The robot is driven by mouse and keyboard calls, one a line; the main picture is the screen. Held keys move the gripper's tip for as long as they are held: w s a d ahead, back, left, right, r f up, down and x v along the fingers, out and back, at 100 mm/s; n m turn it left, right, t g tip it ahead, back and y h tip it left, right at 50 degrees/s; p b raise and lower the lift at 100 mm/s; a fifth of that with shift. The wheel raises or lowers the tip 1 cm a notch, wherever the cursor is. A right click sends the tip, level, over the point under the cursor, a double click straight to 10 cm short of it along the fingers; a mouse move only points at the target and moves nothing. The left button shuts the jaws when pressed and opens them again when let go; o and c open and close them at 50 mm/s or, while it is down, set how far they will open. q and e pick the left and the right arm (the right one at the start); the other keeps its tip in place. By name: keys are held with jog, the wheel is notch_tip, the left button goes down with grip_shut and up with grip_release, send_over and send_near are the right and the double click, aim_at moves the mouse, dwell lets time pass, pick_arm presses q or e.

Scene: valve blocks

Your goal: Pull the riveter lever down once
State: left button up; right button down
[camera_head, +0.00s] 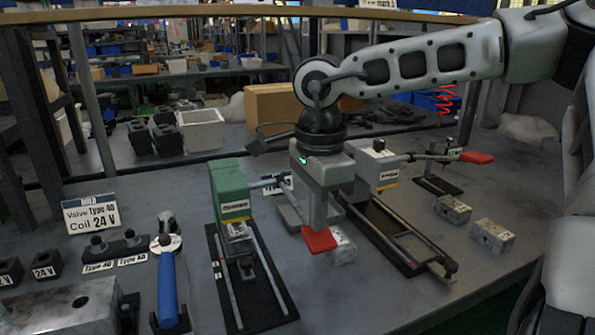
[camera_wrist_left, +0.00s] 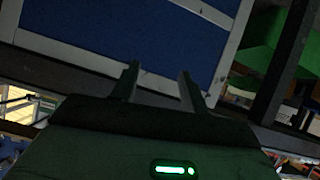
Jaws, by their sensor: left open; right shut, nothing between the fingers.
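A green press-like machine (camera_head: 229,190) with a label too small to read stands left of centre in the head view. A grey machine (camera_head: 378,165) stands right of it; a lever with a red handle (camera_head: 477,158) reaches right from beside it, roughly level. Another red handle (camera_head: 319,239) shows right under my right gripper (camera_head: 318,218). That gripper is shut and points down; I cannot tell whether it touches the handle. It hides the lever behind it. Which machine is the riveter is unclear. My left gripper (camera_wrist_left: 158,78) is open and empty in the left wrist view.
A blue-handled tool (camera_head: 167,285) and a sign (camera_head: 91,214) are on the left. Metal blocks (camera_head: 492,235) sit on the right of the bench. A dark rail base (camera_head: 250,290) lies in front of the green machine.

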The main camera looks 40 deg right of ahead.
notch_tip(320, 180, up, 4)
jog(key=shift+w+f+p, duration=0.1)
jog(key=shift+p, duration=1.05)
pick_arm(q)
jog(key=p, duration=0.1)
jog(key=r+p, duration=0.1)
jog(key=p, duration=0.1)
jog(key=a+r+g+p, duration=0.1)
jog(key=p, duration=0.1)
jog(key=shift+s+r+m+y, duration=0.2)
jog(key=shift+s+m+y, duration=0.1)
jog(key=shift+y, duration=0.1)
pick_arm(e)
notch_tip(320, 180, up, 8)
jog(key=shift+f, duration=0.25)
pick_arm(q)
jog(key=shift+r, duration=0.2)
